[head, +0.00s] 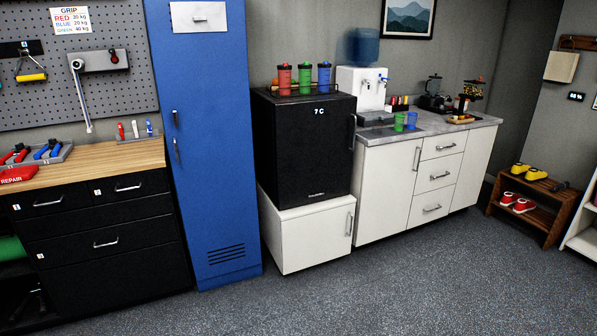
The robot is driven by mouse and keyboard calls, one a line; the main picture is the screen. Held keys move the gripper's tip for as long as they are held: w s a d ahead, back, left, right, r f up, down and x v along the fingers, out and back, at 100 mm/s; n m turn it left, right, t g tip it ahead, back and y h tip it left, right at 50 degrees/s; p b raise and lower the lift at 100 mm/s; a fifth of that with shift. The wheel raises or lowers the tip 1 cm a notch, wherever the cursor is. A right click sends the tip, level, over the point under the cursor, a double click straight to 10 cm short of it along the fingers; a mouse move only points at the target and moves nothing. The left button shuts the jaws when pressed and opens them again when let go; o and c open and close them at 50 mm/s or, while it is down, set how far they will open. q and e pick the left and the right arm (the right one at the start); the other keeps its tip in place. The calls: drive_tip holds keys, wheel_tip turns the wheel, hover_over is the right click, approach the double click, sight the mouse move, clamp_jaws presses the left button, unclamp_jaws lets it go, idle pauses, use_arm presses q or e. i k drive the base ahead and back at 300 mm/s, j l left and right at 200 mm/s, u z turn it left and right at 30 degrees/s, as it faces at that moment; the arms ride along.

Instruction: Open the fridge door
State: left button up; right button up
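The fridge (290,150) is a small black box on a white cabinet (305,235), in the middle of the head view. Its door (316,155) is shut and faces me, with a "7 C" display near the top. A dark vertical handle (351,132) is at the door's right edge. A tray with red, green and blue bottles (304,79) stands on top of the fridge. Neither of my grippers shows in this view.
A tall blue locker (210,150) stands left of the fridge, and a white counter (430,180) with a water dispenser (361,88) stands right. A black workbench (100,235) is at the left, a shoe rack (528,205) at the right. The grey floor (390,285) in front is clear.

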sight(315, 139)
drive_tip(key=i+z, duration=0.1)
drive_tip(key=i, duration=0.5)
drive_tip(key=i+j+z, duration=0.15)
drive_tip(key=i, duration=0.5)
